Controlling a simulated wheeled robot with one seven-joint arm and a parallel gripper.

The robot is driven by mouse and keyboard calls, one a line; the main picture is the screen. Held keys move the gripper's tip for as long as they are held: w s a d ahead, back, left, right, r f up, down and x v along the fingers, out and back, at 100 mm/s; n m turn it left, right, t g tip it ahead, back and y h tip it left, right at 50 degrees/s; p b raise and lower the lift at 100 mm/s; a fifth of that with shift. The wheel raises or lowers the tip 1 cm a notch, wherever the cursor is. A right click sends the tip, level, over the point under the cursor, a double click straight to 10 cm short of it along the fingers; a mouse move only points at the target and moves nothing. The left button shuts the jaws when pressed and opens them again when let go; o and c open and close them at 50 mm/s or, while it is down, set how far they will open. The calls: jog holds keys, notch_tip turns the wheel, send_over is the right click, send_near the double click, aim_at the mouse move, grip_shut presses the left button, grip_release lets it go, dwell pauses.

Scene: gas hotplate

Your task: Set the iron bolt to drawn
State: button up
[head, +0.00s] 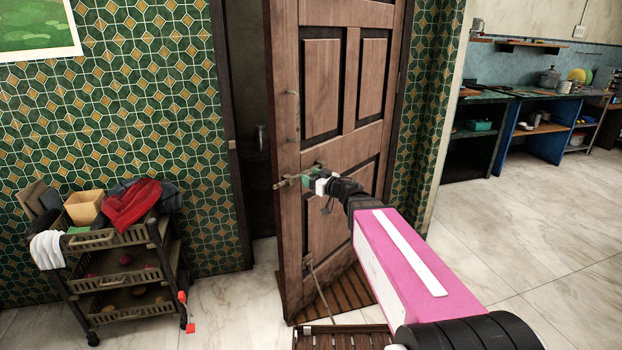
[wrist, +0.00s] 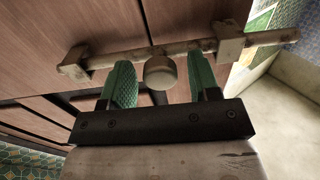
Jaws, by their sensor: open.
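The iron bolt (wrist: 195,48) is a pale, rust-marked rod on the wooden door (wrist: 45,35). It runs through two brackets, and its right end sticks out past the door edge in the wrist view. A round knob (wrist: 160,73) stands out from the middle of the rod. My gripper (wrist: 162,82) is open, with one green finger on each side of the knob and a gap on both sides. In the head view my gripper (head: 312,178) is at the bolt near the door's left edge and hides most of it. The bolt's end (head: 282,184) shows there.
The door (head: 340,150) stands ajar, with a dark opening on its left. A vertical handle (head: 293,110) is above the bolt. A rack (head: 118,275) with cloths stands at the left. Open tiled floor (head: 520,245) lies at the right.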

grip_shut()
jog(key=shift+w+d, duration=0.8)
jog(key=shift+w, duration=0.2)
jog(key=shift+w+d, duration=0.8)
jog(key=shift+w, duration=0.15)
grip_release()
jog(key=v, duration=1.1)
